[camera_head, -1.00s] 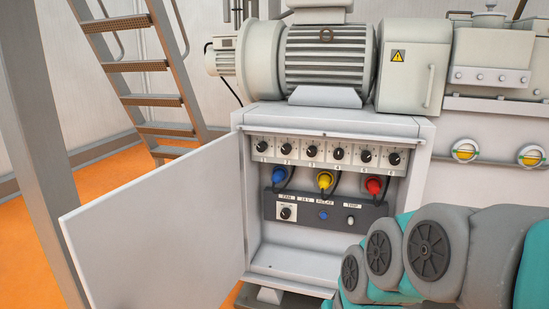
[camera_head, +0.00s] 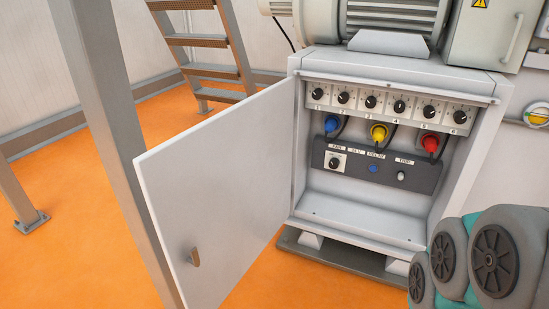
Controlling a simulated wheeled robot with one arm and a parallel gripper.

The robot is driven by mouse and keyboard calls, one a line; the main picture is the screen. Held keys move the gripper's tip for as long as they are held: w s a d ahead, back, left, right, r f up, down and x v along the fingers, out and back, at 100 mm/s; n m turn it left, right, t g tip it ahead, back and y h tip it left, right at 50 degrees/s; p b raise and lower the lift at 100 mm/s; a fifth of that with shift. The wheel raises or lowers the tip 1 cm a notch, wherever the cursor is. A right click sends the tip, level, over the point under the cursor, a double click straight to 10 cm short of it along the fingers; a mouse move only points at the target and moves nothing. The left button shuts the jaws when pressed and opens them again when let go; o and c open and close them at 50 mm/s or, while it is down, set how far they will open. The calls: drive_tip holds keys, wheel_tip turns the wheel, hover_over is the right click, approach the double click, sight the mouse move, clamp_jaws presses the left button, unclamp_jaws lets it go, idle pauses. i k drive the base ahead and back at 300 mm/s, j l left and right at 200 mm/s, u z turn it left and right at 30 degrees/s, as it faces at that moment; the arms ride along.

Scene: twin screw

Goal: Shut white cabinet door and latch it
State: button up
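The white cabinet door (camera_head: 215,185) stands wide open, swung out to the left from the cabinet's left side. A small latch handle (camera_head: 193,257) shows near the door's lower free edge. The white cabinet (camera_head: 465,150) is open at the front; inside are a row of black knobs, blue, yellow and red plugs with cables, and a dark grey control panel (camera_head: 375,170). Part of my arm, grey and teal, shows at the lower right, in front of the cabinet's lower right corner. My gripper is out of the picture.
A grey steel post (camera_head: 110,130) stands left of the door, close to its free edge in the picture. A metal stair (camera_head: 205,45) is behind. A motor (camera_head: 400,15) sits on top of the cabinet. Orange floor (camera_head: 60,260) is clear at the left.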

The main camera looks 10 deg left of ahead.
sight(221, 186)
drive_tip(key=j+z, duration=0.2)
drive_tip(key=j, duration=0.5)
drive_tip(key=j+z, duration=0.2)
drive_tip(key=j, duration=0.55)
drive_tip(key=j+z, duration=0.2)
drive_tip(key=j, duration=0.5)
drive_tip(key=k+j+z, duration=0.2)
drive_tip(key=j, duration=0.5)
drive_tip(key=k+j+z, duration=0.15)
drive_tip(key=j, duration=0.25)
drive_tip(key=k+l, duration=0.55)
drive_tip(key=l, duration=0.15)
drive_tip(key=k+l, duration=0.1)
drive_tip(key=l, duration=0.15)
drive_tip(key=i+j, duration=0.1)
drive_tip(key=j, duration=0.25)
